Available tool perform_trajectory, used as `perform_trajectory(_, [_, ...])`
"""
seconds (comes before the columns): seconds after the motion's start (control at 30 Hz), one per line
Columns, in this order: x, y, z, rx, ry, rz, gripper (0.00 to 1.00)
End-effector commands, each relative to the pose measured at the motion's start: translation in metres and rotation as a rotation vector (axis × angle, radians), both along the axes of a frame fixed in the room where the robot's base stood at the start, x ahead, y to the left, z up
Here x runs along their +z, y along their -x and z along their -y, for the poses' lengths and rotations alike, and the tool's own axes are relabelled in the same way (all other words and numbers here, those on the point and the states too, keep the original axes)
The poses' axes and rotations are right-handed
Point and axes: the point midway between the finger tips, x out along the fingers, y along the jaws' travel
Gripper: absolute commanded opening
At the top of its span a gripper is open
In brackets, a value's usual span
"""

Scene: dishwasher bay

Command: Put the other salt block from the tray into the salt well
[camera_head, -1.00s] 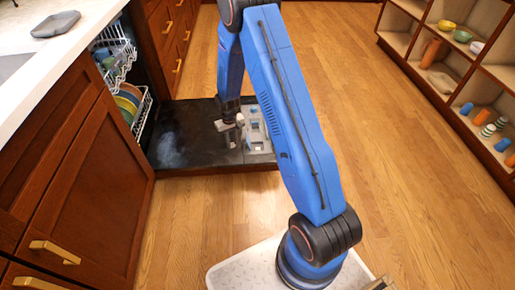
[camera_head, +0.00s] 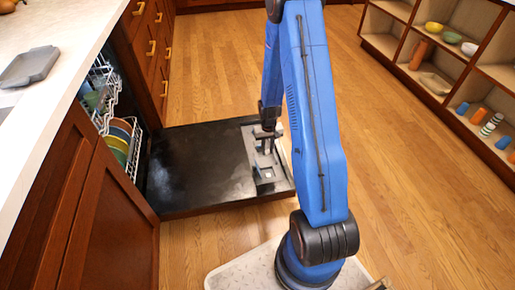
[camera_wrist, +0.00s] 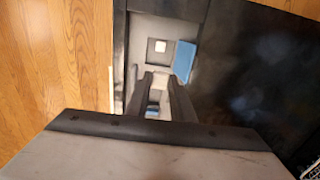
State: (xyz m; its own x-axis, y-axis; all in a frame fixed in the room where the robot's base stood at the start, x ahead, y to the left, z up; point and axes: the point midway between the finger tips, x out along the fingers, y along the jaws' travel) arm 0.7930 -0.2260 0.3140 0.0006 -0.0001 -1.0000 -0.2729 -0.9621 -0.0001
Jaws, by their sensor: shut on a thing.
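My gripper (camera_head: 267,146) points down over the grey dispenser panel (camera_head: 270,176) on the lowered dishwasher door. In the wrist view its two dark fingers (camera_wrist: 162,78) are close together over the panel, shut on a salt block that is mostly hidden between them. In the wrist view the panel has a square recess with a pale square piece (camera_wrist: 160,46) in it, perhaps the salt well with a block. A blue flap (camera_wrist: 184,60) stands beside it. Another blue part (camera_wrist: 152,112) shows between the fingers. The grey tray (camera_head: 30,66) on the counter looks empty.
The dark dishwasher door (camera_head: 195,170) lies open and flat. A dish rack (camera_head: 120,140) with colored plates is at its left. A shelf (camera_head: 450,60) with bowls and small items stands at the right. The wooden floor between is clear.

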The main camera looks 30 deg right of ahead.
Motion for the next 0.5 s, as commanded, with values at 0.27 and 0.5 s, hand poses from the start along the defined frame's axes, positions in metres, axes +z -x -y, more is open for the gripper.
perform_trajectory(0.27, [-0.012,0.002,0.002,-0.004,-0.001,-0.002,0.0])
perform_trajectory(0.5, [-0.031,0.002,0.002,-0.004,-0.001,-0.002,0.0])
